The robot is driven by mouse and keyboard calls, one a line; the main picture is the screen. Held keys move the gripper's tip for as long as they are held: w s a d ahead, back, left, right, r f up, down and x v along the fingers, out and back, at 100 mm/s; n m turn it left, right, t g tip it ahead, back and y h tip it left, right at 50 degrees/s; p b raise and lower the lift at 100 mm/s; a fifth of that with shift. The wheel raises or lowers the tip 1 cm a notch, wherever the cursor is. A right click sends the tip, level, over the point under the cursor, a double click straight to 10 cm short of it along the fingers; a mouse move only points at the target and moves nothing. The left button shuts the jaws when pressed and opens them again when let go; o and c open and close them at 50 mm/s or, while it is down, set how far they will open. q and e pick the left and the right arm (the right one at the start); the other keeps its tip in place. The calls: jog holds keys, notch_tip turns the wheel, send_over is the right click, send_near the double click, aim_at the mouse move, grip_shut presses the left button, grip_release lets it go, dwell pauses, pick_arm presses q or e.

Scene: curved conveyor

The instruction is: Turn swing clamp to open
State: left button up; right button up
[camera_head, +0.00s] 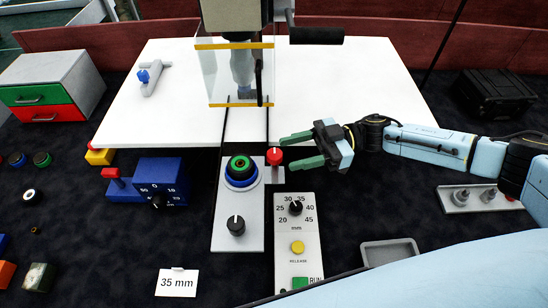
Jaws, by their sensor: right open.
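A small post with a red knob (274,156) stands at the right edge of a grey fixture plate (228,212), beside a round blue and green part (241,170). It looks like the swing clamp, but I cannot make out its arm clearly. My right gripper (286,153) comes in from the right, with its two green fingers spread apart and pointing left. The fingertips are close to the red knob, and I see nothing held between them. I cannot tell whether they touch the knob. My left gripper is not in view.
A machine with a clear guard (230,75) stands behind the fixture. A dial panel (297,240) lies in front. A blue block with a scale (162,182) is left. A shallow grey tray (390,252) lies front right, a black case (495,92) far right.

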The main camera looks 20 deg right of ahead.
jog(key=d+b, duration=0.1)
jog(key=d, duration=0.5)
jog(key=shift+d, duration=0.2)
